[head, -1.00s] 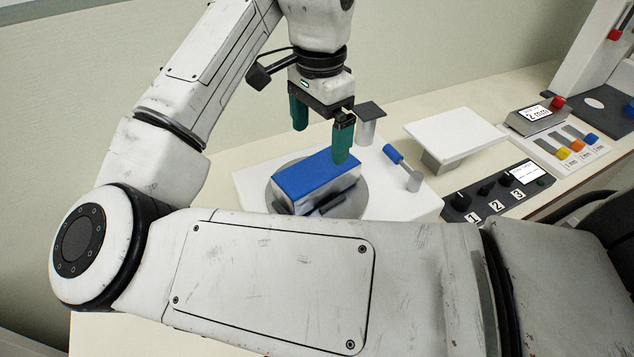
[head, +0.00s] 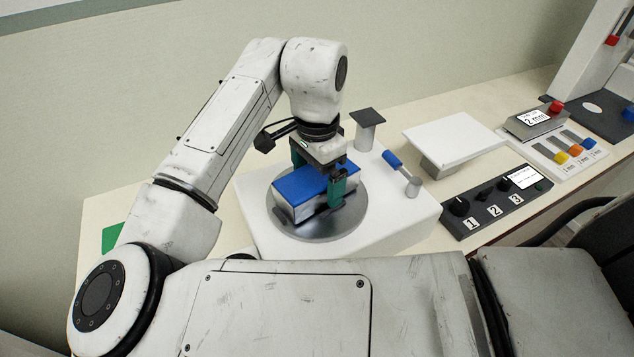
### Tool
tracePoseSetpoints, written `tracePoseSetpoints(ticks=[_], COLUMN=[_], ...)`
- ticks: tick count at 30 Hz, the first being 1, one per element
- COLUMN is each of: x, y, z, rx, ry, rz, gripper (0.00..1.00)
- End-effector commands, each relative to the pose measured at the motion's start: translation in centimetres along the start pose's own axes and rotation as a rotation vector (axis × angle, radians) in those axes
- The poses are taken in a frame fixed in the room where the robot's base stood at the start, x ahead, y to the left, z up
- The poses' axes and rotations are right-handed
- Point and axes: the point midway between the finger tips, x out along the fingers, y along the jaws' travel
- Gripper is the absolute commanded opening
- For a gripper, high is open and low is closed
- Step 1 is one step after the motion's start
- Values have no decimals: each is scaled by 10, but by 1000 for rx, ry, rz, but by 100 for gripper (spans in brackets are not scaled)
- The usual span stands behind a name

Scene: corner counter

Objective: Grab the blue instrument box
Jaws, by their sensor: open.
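The blue instrument box (head: 298,188) has a blue top and silver-grey sides. It sits on a round grey metal plate (head: 345,226) on top of a white block-shaped device. My gripper (head: 318,178) has two green fingers, one on the far side of the box and one on the near side, lowered to the height of the box. The fingers are open and straddle the box. I cannot tell whether either finger touches it. The gripper hides part of the box's right half, and the far finger's tip is hidden behind the box.
The white device (head: 405,215) carries a small post with a dark square top (head: 368,117) and a blue-handled lever (head: 393,160) right of the gripper. Further right are a white raised platform (head: 455,135), a dark knob panel (head: 490,205) and a slider panel. A green patch (head: 111,237) shows at left.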

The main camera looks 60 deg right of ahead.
Motion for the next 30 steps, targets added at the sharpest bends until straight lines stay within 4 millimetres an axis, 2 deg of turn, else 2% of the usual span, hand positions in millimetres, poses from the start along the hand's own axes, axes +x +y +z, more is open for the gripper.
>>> tracePoseSetpoints(ticks=[2, 24, 30], x=[0, 0, -1], y=[0, 0, 0], z=[0, 0, 0], rx=[0, 1, 1], ry=[0, 0, 1], rz=[0, 0, 0], gripper=[96, 25, 24])
